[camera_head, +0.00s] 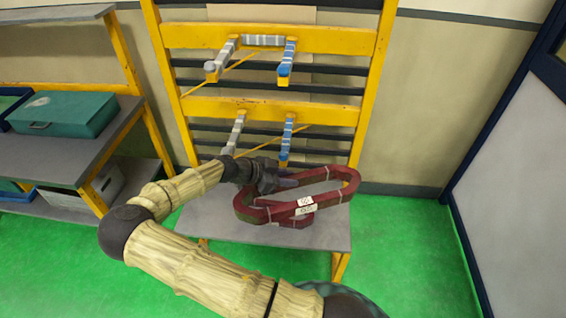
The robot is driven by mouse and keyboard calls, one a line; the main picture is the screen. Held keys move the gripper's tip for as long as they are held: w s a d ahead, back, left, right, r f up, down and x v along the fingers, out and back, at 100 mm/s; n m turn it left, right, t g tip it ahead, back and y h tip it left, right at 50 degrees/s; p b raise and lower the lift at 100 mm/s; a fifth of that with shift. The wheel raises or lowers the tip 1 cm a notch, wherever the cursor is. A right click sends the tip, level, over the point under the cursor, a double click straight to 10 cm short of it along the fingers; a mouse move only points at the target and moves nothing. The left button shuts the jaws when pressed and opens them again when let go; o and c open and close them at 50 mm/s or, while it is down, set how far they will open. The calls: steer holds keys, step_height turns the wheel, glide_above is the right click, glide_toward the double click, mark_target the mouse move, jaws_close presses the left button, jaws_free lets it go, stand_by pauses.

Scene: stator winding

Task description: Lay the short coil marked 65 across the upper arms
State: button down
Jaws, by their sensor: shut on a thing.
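A dark red elongated coil (335,190) with rounded ends is at my gripper (277,180), above the grey shelf of the yellow rack. My gripper is shut on its far-left side. A second red coil (293,222) shows partly beneath it, mostly hidden. Two white labels show near the front; their numbers are too small to read surely, so I cannot tell which coil is 65. The upper arms, a grey-wrapped left one (222,58) and a blue-and-white right one (287,58), stick out of the rack, with no coil across them. The gripper's fingertips are partly hidden.
Lower arms, left (235,132) and right (287,137), project above the grey shelf (205,220). A striped bar (263,41) spans behind the upper arms. A workbench with a teal case (63,114) stands left. A grey panel (520,180) stands right. Green floor is open between.

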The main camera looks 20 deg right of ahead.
step_height(320, 180, down, 14)
steer(key=w+n+t+y, duration=0.1)
steer(key=n+t+y, duration=0.2)
steer(key=n+t, duration=0.75)
steer(key=s+a+n+t+y+b, duration=0.1)
steer(key=s+a+n+t+y, duration=0.2)
steer(key=a+n+y, duration=0.6)
steer(key=a, duration=0.4)
steer(key=shift+s+f, duration=0.4)
steer(key=shift+d+t, duration=0.15)
steer(key=shift+t, duration=0.1)
